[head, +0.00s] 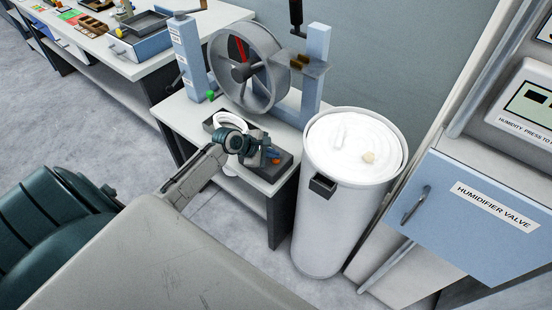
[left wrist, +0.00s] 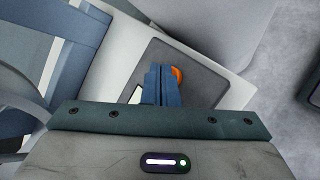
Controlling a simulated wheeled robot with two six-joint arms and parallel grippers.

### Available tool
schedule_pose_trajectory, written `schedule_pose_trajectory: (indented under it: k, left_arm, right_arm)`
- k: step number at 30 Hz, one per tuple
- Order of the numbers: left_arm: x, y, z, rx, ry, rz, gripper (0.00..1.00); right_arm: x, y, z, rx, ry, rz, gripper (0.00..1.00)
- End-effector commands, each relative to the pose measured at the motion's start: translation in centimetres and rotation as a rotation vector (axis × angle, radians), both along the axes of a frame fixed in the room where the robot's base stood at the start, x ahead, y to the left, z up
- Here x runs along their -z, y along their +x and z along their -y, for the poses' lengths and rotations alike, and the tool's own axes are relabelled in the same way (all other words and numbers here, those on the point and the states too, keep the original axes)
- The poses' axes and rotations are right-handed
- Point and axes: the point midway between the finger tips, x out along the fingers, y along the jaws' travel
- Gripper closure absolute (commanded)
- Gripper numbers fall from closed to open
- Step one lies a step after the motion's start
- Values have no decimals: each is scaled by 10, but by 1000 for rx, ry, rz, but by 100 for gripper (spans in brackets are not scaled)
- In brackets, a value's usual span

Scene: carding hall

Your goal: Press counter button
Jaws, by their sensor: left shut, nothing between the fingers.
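An orange round piece (left wrist: 177,76), perhaps the counter button, shows on a dark grey unit (left wrist: 205,85) on the small white table. In the left wrist view my left gripper's blue fingers (left wrist: 163,84) are together, empty, and cover part of the orange piece. I cannot tell whether they touch it. A pale, display-like patch (left wrist: 136,94) shows beside the fingers. In the head view my left gripper (head: 271,157) is low over the dark unit (head: 283,168), by a small orange spot (head: 275,152). My right gripper is not in view.
A wheel machine (head: 213,65) with a green button (head: 210,96) stands behind the gripper. A tall white can (head: 325,230) stands close to its right. A humidifier valve cabinet (head: 460,220) is further right. A long bench (head: 115,65) is at upper left.

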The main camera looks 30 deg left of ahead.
Motion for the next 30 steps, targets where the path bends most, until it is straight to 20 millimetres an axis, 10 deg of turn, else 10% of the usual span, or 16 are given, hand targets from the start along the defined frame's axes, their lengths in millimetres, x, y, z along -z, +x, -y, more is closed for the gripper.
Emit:
schedule_pose_trajectory:
  k: [30]
  left_arm:
    - [-4, 0, 0, 0, 0, -2, 100]
  right_arm:
    - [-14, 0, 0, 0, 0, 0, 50]
